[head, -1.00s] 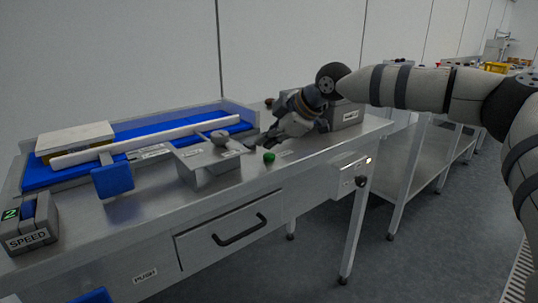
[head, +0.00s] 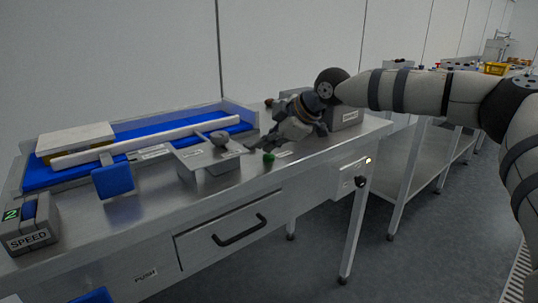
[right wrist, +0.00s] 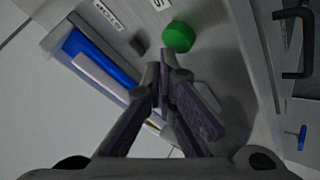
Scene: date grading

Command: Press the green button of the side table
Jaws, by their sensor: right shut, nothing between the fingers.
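The green button (head: 268,157) stands on the steel side table (head: 225,190) near its front edge. In the right wrist view the green button (right wrist: 178,37) shows as a round green cap just beyond my fingertips. My right gripper (head: 268,146) is above and right beside the button in the head view, its fingers pointing down and left. In the right wrist view my right gripper (right wrist: 164,62) has its fingertips together, with nothing between them. I cannot tell whether the fingertips touch the button. My left gripper is not in view.
A blue conveyor (head: 84,170) with a white bar lies further left. A grey box (head: 345,117) stands behind my gripper. A drawer with a black handle (head: 240,231) is below the tabletop.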

